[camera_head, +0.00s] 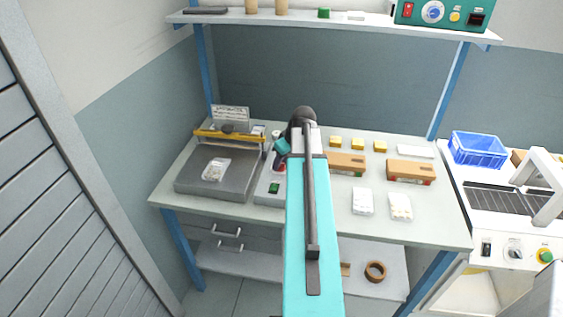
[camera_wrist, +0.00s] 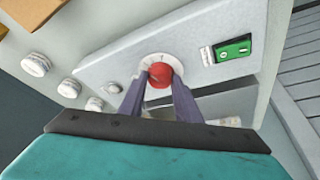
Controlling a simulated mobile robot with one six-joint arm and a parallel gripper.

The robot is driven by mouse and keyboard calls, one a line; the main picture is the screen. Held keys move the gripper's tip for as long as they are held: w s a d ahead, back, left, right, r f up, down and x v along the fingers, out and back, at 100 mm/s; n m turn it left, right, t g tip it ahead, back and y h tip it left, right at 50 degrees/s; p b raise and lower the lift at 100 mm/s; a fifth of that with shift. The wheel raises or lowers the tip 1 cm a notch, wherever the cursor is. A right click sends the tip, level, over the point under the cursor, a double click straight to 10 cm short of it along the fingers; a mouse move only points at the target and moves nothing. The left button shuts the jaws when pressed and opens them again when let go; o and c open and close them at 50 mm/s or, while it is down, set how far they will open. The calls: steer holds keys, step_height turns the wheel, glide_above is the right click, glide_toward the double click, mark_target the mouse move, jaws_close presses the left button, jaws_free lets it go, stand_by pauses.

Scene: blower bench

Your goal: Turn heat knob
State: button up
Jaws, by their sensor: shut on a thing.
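In the wrist view a red knob (camera_wrist: 159,78) sits on a round white dial on the front of a light grey machine panel (camera_wrist: 125,50). The two dark fingers of my gripper (camera_wrist: 163,74) stand on either side of the red knob and are shut on it. A green rocker switch (camera_wrist: 232,48) is right of the knob on the same panel. A small pale button (camera_wrist: 115,88) is to its left. In the head view the machine (camera_head: 267,190) shows only in part, with its green switch, and my arm hides the knob.
A grey plate sealer (camera_head: 210,182) stands left of the machine on the bench (camera_head: 330,225). Brown boxes (camera_head: 411,172) and white packs (camera_head: 362,201) lie to the right. A shelf (camera_head: 370,25) runs above. A blue crate (camera_head: 478,149) is at the far right.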

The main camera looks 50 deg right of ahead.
steer(key=shift+d+f+n+y+b, duration=0.15)
steer(key=shift+n+y+b, duration=0.15)
steer(key=shift+n+b, duration=0.3)
steer(key=shift+n, duration=0.5)
steer(key=o, duration=1.1)
steer(key=shift+c, duration=0.2)
steer(key=shift+r, duration=0.3)
steer(key=b+v, duration=0.2)
steer(key=v, duration=1.1)
steer(key=shift+d+r+b, duration=0.2)
steer(key=shift+r+b, duration=0.05)
steer(key=shift+b, duration=0.15)
